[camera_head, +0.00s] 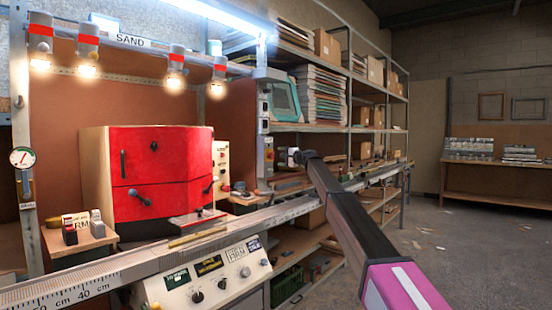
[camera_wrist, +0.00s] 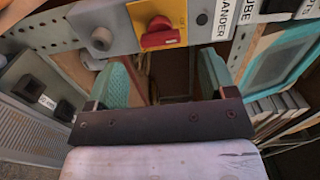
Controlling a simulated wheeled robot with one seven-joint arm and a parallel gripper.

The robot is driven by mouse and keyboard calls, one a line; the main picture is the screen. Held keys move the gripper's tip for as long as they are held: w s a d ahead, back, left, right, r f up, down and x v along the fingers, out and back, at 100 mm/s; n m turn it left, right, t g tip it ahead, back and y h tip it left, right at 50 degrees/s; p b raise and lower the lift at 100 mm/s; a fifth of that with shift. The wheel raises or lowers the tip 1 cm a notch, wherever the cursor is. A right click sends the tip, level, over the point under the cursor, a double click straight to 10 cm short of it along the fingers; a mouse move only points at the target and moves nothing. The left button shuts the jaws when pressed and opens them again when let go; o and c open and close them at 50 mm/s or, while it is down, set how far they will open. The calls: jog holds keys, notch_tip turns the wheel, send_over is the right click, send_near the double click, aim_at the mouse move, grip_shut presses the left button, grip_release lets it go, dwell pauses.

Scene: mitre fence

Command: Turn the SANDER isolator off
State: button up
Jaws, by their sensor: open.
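A rotary isolator with a red handle (camera_wrist: 160,36) on a yellow plate (camera_wrist: 172,10) sits on a grey panel at the top of the wrist view. A label beside it, partly readable as "ANDER" (camera_wrist: 223,18), is to its right. The handle's long part lies roughly across the picture. My gripper (camera_wrist: 167,68) is open, with its two teal fingers apart and nothing between them. The handle shows beyond the fingertips, above the gap between them, and seems apart from them.
A grey round knob (camera_wrist: 101,39) is left of the isolator. A grey box with black buttons (camera_wrist: 28,88) is at far left. In the head view, a red-fronted cabinet (camera_head: 160,175), a long measuring rail (camera_head: 120,268) and loaded shelves (camera_head: 320,95) stand close. Open floor lies right.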

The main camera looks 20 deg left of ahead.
jog(key=v, duration=0.4)
jog(key=shift+s, duration=0.1)
jog(key=s+d+f+n+g+h, duration=0.1)
jog(key=s+d+f+h, duration=0.35)
jog(key=d+f, duration=0.75)
jog(key=s+d+f+n+h, duration=0.1)
jog(key=s+d+f, duration=0.7)
jog(key=f, duration=0.8)
jog(key=s+d+f+g+h, duration=0.1)
jog(key=s+d+f+h, duration=0.2)
jog(key=s+d+f, duration=0.9)
jog(key=s+d+f+g+h, duration=0.1)
jog(key=s+d+f+h, duration=0.1)
jog(key=s+d+f, duration=0.5)
jog(key=s+d+f+n+g+h, duration=0.1)
jog(key=s+d+f+g+h, duration=0.1)
jog(key=s+d+f, duration=0.6)
jog(key=s+d+f+n+g+h, duration=0.1)
jog(key=s+d+f+h, duration=0.3)
jog(key=s, duration=1.1)
jog(key=d+f, duration=0.3)
jog(key=d, duration=0.2)
jog(key=shift+s+f+g, duration=0.25)
jog(key=shift+f+g, duration=0.1)
jog(key=shift+g, duration=0.05)
jog(key=shift+d, duration=0.1)
jog(key=c, duration=0.6)
jog(key=shift+n, duration=0.3)
jog(key=shift+c, duration=0.2)
